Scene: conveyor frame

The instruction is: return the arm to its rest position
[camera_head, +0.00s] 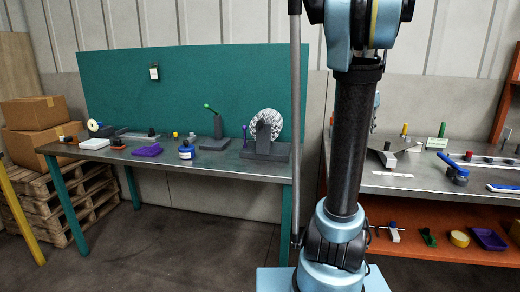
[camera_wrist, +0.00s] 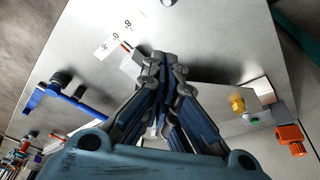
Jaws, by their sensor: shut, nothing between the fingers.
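My gripper (camera_wrist: 160,62) shows in the wrist view with its fingers together and nothing between them. It points out over a grey metal tabletop (camera_wrist: 215,45). A white label strip (camera_wrist: 112,42) lies near the fingertips, to their left. In the head view my arm (camera_head: 347,140) stands upright in front of the right-hand workbench (camera_head: 425,182). My gripper cannot be made out clearly there, as the arm covers that area.
A teal-legged table (camera_head: 225,164) holds several items. Boxes on pallets (camera_head: 72,196) stand far left. Floor between is clear.

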